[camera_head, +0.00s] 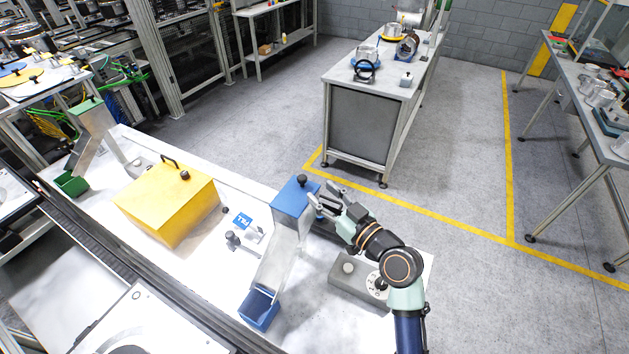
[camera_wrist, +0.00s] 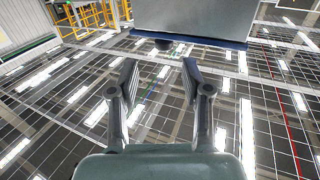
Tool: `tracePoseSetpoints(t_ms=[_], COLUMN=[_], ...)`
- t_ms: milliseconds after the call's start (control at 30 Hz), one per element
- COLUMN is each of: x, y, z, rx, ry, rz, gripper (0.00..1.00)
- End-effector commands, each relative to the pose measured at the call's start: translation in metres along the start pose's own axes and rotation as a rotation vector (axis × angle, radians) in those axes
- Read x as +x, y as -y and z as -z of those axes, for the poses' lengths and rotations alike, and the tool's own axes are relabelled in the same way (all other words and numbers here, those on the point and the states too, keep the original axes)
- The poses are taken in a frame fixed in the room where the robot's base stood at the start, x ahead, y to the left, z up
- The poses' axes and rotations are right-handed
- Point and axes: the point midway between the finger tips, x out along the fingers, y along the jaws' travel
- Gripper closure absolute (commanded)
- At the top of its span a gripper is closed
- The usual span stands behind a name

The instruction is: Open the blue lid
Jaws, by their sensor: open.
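The blue lid (camera_head: 291,197) sits closed on top of a tall, slanted metal chute (camera_head: 279,250), with a small black knob (camera_head: 302,180) on it. My gripper (camera_head: 320,195) is just right of the lid, with its fingers pointing toward it. In the wrist view my gripper (camera_wrist: 160,70) is open and empty, its two fingers apart. There, the blue lid edge (camera_wrist: 215,41) and the dark knob (camera_wrist: 163,45) show at the top, beyond the fingertips. I see no contact between fingers and knob.
A blue bin (camera_head: 259,311) is at the chute's lower end. A yellow box (camera_head: 167,205) with a handle stands to the left on the white table (camera_head: 210,262). A grey control box (camera_head: 350,284) lies below my arm. A green-lidded chute (camera_head: 90,125) stands far left.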

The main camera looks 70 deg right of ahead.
Motion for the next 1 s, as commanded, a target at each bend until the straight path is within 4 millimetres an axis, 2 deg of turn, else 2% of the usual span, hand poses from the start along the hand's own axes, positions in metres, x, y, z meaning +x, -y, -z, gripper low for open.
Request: tracePoseSetpoints(t_ms=[167, 400, 500, 633, 833, 867, 1000], x=[0.012, 0.057, 0.07, 0.078, 0.079, 0.079, 0.079], y=[0.002, 0.003, 0.002, 0.003, 0.003, 0.003, 0.003], z=[0.003, 0.003, 0.003, 0.002, 0.001, 0.001, 0.001], rx=[0.0, 0.001, 0.0, 0.0, 0.0, 0.0, 0.0], ry=[0.0, 0.002, 0.002, 0.002, 0.002, 0.002, 0.002], rz=[0.004, 0.006, 0.005, 0.004, 0.004, 0.004, 0.004], gripper=[0.52, 0.52, 0.52, 0.52, 0.52, 0.53, 0.77])
